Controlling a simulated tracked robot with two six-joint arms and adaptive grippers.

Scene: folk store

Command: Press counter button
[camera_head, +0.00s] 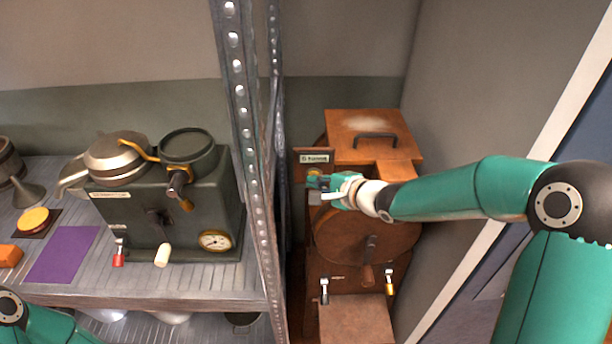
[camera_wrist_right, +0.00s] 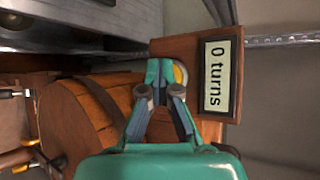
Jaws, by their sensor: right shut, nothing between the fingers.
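The counter (camera_head: 315,158) is a small wooden box with a lit display, fixed at the left of the brown wooden drum machine (camera_head: 366,140). In the right wrist view the counter's display (camera_wrist_right: 217,78) reads "0 turns". A round yellowish button (camera_head: 314,173) sits below the display; in the wrist view the button (camera_wrist_right: 181,74) is partly hidden behind my fingers. My right gripper (camera_head: 322,186) is shut and empty, just in front of the counter by the button. In the wrist view the right gripper (camera_wrist_right: 162,76) overlaps the button's edge; I cannot tell whether it touches.
A metal shelf post (camera_head: 250,130) stands left of the drum machine, and a grey wall (camera_head: 470,90) is at its right. The shelf holds a dark green machine (camera_head: 130,215) with a gauge, a purple sheet (camera_head: 64,254) and an orange block (camera_head: 10,255). The drum has a crank (camera_head: 368,260).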

